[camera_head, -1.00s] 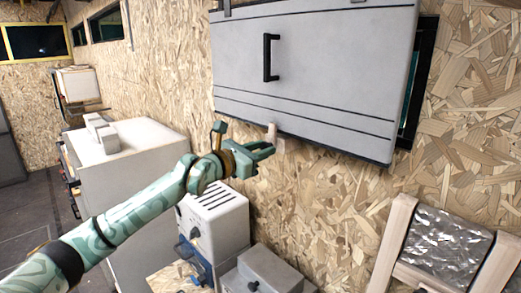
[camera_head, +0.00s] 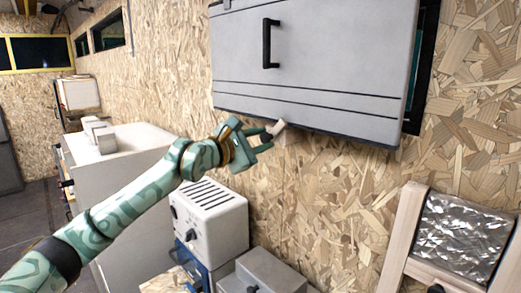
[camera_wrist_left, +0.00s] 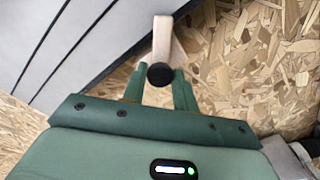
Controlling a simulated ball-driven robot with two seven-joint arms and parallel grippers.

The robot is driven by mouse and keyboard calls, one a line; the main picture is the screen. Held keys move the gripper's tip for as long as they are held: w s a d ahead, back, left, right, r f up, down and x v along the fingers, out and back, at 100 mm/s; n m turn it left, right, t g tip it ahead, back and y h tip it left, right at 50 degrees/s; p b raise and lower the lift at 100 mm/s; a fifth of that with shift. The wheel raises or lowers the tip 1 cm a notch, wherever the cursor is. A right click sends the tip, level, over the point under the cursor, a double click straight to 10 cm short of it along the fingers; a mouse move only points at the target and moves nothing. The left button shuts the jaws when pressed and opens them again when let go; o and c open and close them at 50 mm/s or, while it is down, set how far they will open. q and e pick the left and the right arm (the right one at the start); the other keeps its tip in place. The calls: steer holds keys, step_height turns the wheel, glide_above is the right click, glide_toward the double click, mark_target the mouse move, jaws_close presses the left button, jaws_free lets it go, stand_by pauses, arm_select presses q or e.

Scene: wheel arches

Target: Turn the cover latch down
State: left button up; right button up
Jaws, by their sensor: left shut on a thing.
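The grey cover (camera_head: 335,75) hangs on the chipboard wall, with a black bar handle (camera_head: 270,44) on its face. The pale wooden latch (camera_head: 279,129) is at the cover's lower edge; it also shows in the left wrist view (camera_wrist_left: 162,38), with a round black knob (camera_wrist_left: 160,75) at its near end. My left gripper (camera_head: 268,138) is at the latch below the cover. In the left wrist view its two green fingers (camera_wrist_left: 161,88) sit either side of the latch's near end, shut on it. My right gripper is not in view.
A white slotted box (camera_head: 212,220) and a grey box (camera_head: 265,272) stand below my left arm. A white cabinet (camera_head: 118,165) with blocks on top is at the left. A wooden frame with a crinkled silver panel (camera_head: 460,240) is at the lower right.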

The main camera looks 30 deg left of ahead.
arm_select(q)
steer(key=m+b, duration=0.2)
steer(key=m, duration=0.2)
steer(key=shift+f, duration=0.15)
steer(key=m+b, duration=0.1)
steer(key=m, duration=0.4)
steer(key=shift+m, duration=0.4)
steer(key=o, duration=1)
steer(key=shift+b+v, duration=3.6)
steer(key=shift+v, duration=4.6)
